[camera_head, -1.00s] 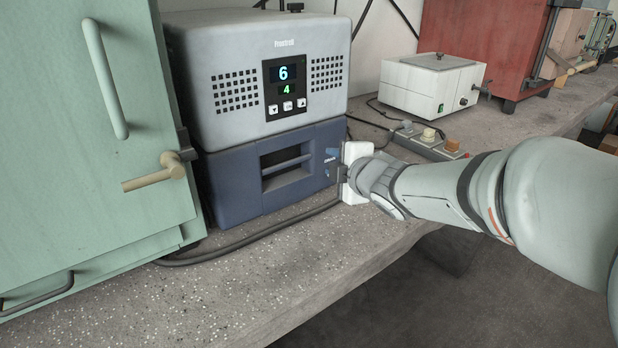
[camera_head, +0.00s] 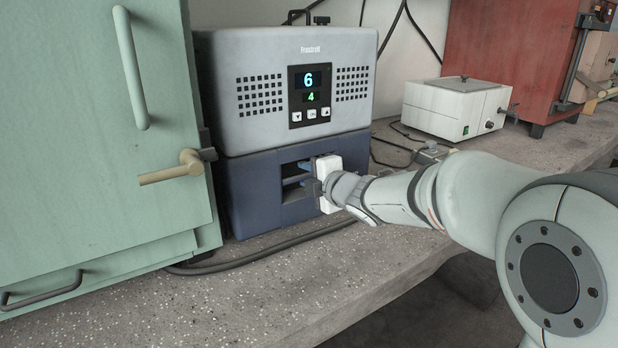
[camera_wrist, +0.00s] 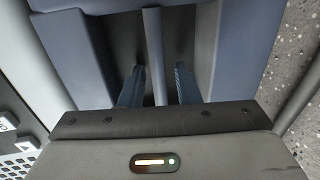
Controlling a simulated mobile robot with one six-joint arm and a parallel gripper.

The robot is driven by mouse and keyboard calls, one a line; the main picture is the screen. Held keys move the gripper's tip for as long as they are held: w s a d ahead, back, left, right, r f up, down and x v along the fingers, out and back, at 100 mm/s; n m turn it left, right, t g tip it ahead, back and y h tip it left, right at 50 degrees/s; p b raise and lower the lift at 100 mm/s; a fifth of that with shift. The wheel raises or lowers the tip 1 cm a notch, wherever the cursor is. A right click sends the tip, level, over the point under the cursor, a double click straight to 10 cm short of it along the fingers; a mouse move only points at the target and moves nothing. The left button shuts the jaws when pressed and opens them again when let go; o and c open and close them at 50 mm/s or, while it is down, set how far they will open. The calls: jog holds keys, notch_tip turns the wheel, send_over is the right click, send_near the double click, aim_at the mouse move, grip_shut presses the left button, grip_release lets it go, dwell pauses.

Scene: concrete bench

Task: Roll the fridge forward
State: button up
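The fridge (camera_head: 245,110) is a boxy unit with a light grey top, a display reading 6 and 4, and a dark blue lower part (camera_head: 255,205). It stands on the concrete bench. A horizontal handle bar lies in a recess in the blue front; in the wrist view the handle bar (camera_wrist: 155,55) runs up the picture. My gripper (camera_head: 302,176) is at the recess, covering its right part. In the wrist view, my gripper's two bluish fingers (camera_wrist: 158,85) stand apart on either side of the bar, with a gap visible on each side.
A green cabinet (camera_head: 80,130) with a protruding tan lever (camera_head: 172,168) stands close on the left. A black cable (camera_head: 270,248) runs along the fridge's foot. The bench front (camera_head: 250,295) is otherwise clear. A white box (camera_head: 450,105) and a red cabinet (camera_head: 500,50) stand right.

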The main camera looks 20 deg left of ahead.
grip_shut()
dwell(0.4)
jog(key=shift+s, duration=0.1)
